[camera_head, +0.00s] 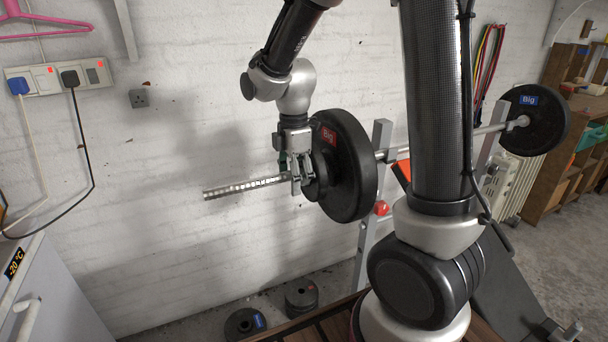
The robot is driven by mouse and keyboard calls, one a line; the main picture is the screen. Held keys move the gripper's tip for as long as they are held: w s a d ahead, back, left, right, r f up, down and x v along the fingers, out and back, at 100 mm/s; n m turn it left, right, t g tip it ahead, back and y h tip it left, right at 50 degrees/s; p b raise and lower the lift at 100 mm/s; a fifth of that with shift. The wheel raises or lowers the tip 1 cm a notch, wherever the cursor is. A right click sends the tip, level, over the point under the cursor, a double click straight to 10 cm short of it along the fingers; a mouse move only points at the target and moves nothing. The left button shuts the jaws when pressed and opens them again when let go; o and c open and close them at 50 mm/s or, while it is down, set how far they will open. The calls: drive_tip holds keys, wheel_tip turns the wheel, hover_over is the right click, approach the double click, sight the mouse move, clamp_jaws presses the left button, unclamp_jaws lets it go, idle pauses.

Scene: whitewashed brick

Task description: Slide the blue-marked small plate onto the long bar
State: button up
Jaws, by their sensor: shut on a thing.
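The long bar (232,189) lies across a rack, its bare ribbed sleeve pointing left. A large black plate marked "Big" in red (352,180) is on the bar at this end. My gripper (298,176) is at the sleeve, just left of this plate. It is shut on a small part at the bar; the fingers hide it, so I cannot tell what it is. The blue-marked small plate (243,326) lies flat on the floor by the wall, well below my gripper and apart from it.
A stack of small plates with a red mark (301,299) lies beside the blue-marked one. A "Big" plate with a blue mark (536,121) is on the bar's far end. Rack posts (377,215) stand behind my arm. A white appliance (55,300) stands at lower left. The air left of the sleeve is clear.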

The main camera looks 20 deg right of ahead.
drive_tip(key=shift+w+d, duration=0.2)
drive_tip(key=shift+d, duration=0.1)
drive_tip(key=shift+a+f, duration=0.1)
drive_tip(key=shift+a, duration=0.1)
drive_tip(key=shift+a, duration=0.4)
drive_tip(key=shift+a+r, duration=0.1)
drive_tip(key=shift+r, duration=5)
